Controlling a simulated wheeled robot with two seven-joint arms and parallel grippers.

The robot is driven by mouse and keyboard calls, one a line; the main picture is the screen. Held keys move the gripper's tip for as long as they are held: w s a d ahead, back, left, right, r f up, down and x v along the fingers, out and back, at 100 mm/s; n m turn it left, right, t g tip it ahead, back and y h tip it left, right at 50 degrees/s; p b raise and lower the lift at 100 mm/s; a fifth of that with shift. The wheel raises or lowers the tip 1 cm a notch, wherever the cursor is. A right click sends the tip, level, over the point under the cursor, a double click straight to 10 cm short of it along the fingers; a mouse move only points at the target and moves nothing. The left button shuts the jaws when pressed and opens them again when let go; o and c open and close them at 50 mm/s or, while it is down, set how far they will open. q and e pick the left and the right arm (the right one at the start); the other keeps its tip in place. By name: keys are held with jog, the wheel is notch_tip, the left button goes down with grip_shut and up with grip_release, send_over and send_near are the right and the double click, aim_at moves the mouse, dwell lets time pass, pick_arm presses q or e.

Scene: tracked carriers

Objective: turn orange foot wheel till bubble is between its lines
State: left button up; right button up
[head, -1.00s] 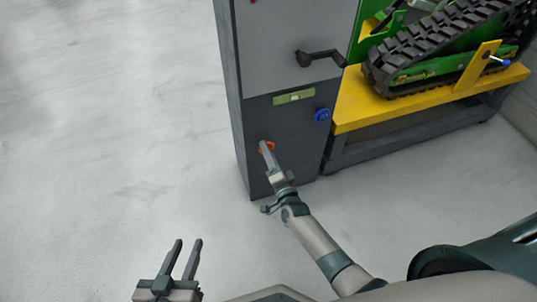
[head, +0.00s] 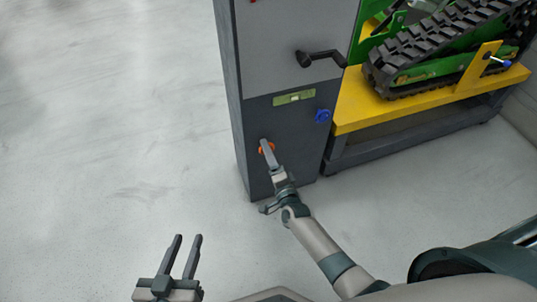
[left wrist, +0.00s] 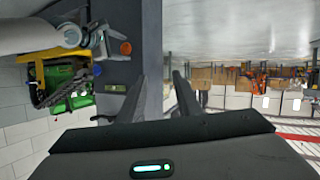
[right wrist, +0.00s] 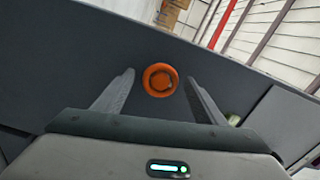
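The orange foot wheel (head: 263,149) is low on the dark front of a grey cabinet. It also shows in the right wrist view (right wrist: 160,80) and the left wrist view (left wrist: 126,48). My right gripper (head: 265,146) is at the wheel. In the right wrist view its fingers (right wrist: 160,78) are open, one on each side of the wheel, with a visible gap to it. The green level vial (head: 293,97) is above the wheel, with a pale bubble near its middle; its lines are too small to read. My left gripper (head: 188,240) is open and empty, away from the cabinet.
A blue wheel (head: 322,116) is right of the vial, and a black crank handle (head: 320,57) is above. A yellow bench (head: 365,107) bearing a green tracked carrier (head: 425,70) stands to the right. The floor (head: 110,120) at left is clear.

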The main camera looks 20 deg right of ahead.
pick_arm(q)
jog(key=s+a+f+g+y+p, duration=0.1)
jog(key=s+a+f+g, duration=0.1)
jog(key=f, duration=0.3)
jog(key=shift+s+g+p, duration=0.4)
jog(key=shift+s+g, duration=0.2)
jog(key=shift+g, duration=0.2)
pick_arm(e)
jog(key=s, duration=1.7)
jog(key=shift+s+d, duration=0.2)
jog(key=shift+d, duration=0.1)
